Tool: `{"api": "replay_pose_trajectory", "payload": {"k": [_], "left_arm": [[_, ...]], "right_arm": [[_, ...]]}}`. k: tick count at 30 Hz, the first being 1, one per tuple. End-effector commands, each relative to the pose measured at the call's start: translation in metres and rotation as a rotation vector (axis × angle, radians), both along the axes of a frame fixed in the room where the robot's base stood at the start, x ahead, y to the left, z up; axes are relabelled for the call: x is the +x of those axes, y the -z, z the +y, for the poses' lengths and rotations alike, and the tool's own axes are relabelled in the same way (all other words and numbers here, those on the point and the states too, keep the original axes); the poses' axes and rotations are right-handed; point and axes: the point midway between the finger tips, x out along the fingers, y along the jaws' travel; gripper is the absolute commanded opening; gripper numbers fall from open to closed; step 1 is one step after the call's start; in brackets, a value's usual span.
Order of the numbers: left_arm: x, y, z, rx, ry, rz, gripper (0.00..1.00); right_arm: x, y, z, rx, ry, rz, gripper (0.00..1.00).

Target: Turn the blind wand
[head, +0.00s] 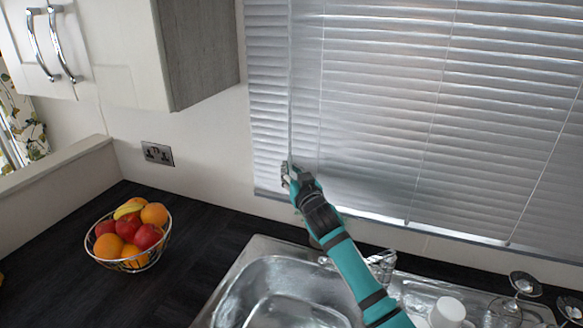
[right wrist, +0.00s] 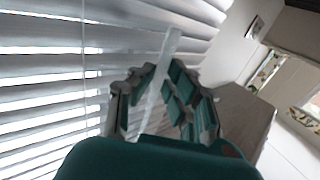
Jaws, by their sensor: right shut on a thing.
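The blind wand (head: 290,95) is a thin, pale rod hanging nearly straight down in front of the left part of the closed-looking silver venetian blind (head: 380,110). My right gripper (head: 288,172) is at the wand's lower part, near the blind's bottom left, and is shut on it. In the right wrist view the translucent wand (right wrist: 160,85) runs between the fingers (right wrist: 158,90) of my right gripper, with its end showing beyond them. My left gripper is not in view.
A steel sink (head: 262,275) lies below my right arm. A wire bowl of fruit (head: 128,240) stands on the dark worktop (head: 190,225) at left. A wall cupboard (head: 120,45) hangs upper left. Glasses (head: 525,285) and a white item (head: 448,312) are at lower right.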

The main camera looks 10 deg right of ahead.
Motion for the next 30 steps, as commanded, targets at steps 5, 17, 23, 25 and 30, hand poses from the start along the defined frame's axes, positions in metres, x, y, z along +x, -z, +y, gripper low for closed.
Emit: {"api": "replay_pose_trajectory", "payload": {"k": [5, 17, 23, 25, 30], "left_arm": [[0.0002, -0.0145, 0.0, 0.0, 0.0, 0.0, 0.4], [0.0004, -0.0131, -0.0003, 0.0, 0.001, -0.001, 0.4], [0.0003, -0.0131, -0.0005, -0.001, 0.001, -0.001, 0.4], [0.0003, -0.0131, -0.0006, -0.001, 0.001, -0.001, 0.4], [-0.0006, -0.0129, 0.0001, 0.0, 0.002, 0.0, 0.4]], "right_arm": [[0.0001, -0.0023, -0.0019, -0.001, -0.059, 0.001, 0.0], [0.0, -0.0005, -0.0012, 0.002, -0.066, 0.0, 0.23], [-0.0001, -0.0004, -0.0012, 0.002, -0.066, 0.0, 0.35], [-0.0001, -0.0004, -0.0011, 0.002, -0.066, 0.0, 0.35], [-0.0044, 0.0004, -0.0019, 0.002, -0.066, 0.001, 0.35]]}}
